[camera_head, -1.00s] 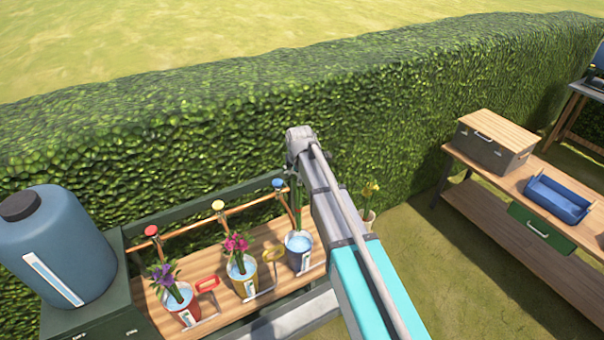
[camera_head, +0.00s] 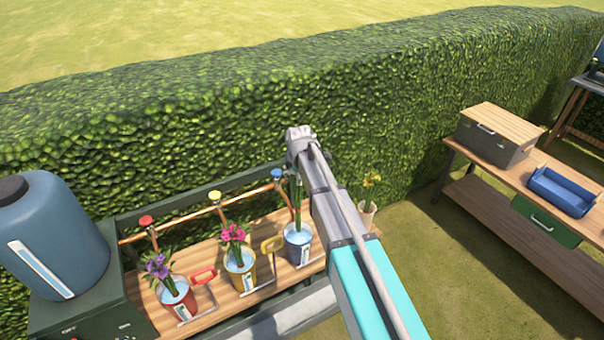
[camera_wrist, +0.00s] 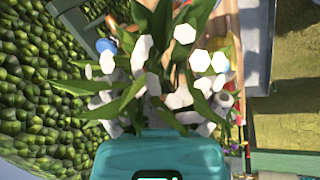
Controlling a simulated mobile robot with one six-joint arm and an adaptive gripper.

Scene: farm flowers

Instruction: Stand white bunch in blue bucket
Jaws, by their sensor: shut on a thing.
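The white bunch (camera_wrist: 150,60), white blooms among long green leaves, fills the middle of the wrist view, right in front of my gripper (camera_wrist: 158,135). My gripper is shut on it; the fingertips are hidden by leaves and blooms. In the head view my arm hides most of the gripper and the blooms. Green stems (camera_head: 297,205) show below the wrist, upright, directly over the blue bucket (camera_head: 299,250). The blue bucket stands on the wooden bench and holds water. The stems' lower ends appear at or inside its mouth; I cannot tell how deep.
To the left stand a yellow bucket (camera_head: 242,275) with pink flowers and a red bucket (camera_head: 178,302) with purple flowers. Coloured taps on a copper pipe (camera_head: 180,223) run behind. A pot of yellow flowers (camera_head: 368,212) stands right of my arm. A hedge (camera_head: 150,140) backs the bench.

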